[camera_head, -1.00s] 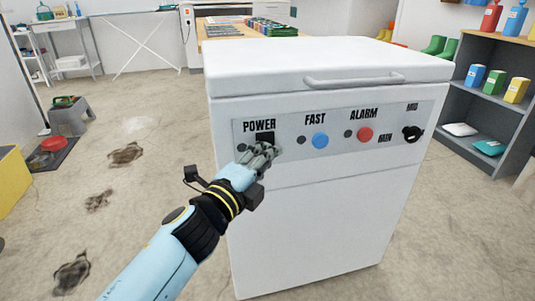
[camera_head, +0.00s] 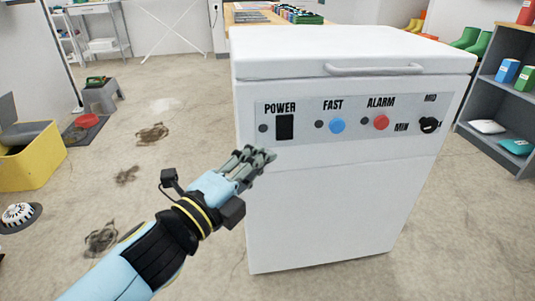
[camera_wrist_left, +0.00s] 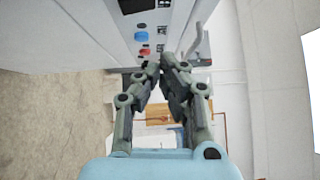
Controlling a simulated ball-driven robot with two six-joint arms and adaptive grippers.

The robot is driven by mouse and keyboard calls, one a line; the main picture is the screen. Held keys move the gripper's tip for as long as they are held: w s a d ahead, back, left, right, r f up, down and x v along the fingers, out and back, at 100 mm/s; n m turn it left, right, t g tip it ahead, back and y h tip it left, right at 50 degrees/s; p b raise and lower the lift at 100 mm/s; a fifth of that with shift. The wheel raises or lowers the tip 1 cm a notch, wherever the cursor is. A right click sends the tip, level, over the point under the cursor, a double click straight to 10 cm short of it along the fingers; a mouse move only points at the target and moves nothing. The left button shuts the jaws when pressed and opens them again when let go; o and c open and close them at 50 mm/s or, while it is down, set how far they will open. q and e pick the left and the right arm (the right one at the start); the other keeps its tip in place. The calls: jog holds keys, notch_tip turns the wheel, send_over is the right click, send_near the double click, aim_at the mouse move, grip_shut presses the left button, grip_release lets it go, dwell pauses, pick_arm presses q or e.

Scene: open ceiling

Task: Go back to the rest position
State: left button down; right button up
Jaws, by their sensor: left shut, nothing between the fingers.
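My left gripper (camera_head: 262,157) is shut and empty in front of the white chest freezer (camera_head: 320,215), below its power switch. In the left wrist view its fingers (camera_wrist_left: 160,65) come together at the tips. The freezer's panel carries a black power switch (camera_head: 285,127), a blue button (camera_head: 337,125), a red button (camera_head: 381,122) and a black dial (camera_head: 429,125). In the left wrist view the panel runs along the top, with the blue button (camera_wrist_left: 141,36) near the fingertips. My right gripper does not show.
A yellow box (camera_head: 30,160) and a grey step stool (camera_head: 103,95) stand on the left. Dark stains (camera_head: 152,133) mark the floor. A grey shelf (camera_head: 500,105) with cartons stands at the right. The floor left of the freezer is mostly clear.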

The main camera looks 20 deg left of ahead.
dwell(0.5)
pick_arm(q)
jog(key=s+a+f+n+g+y, duration=0.2)
jog(key=s+a+f+n+g, duration=0.4)
jog(key=f, duration=0.5)
jog(key=s+a+f+n+g+y, duration=0.1)
jog(key=s+a+f+n+g, duration=0.15)
jog(key=s+f, duration=0.8)
jog(key=s+a+f+n+g+y, duration=0.25)
jog(key=s+f+n+g, duration=0.2)
jog(key=f, duration=0.75)
jog(key=s+f+n+g, duration=0.3)
jog(key=s+n, duration=0.1)
jog(key=s, duration=0.4)
jog(key=s+f+n+g, duration=0.2)
jog(key=s+f+n, duration=0.15)
jog(key=s, duration=0.35)
jog(key=s+r+p, duration=0.4)
jog(key=s+p, duration=0.6)
jog(key=p, duration=0.3)
jog(key=shift+s+r+h, duration=0.15)
jog(key=shift+r+h, duration=0.25)
jog(key=shift+h, duration=0.05)
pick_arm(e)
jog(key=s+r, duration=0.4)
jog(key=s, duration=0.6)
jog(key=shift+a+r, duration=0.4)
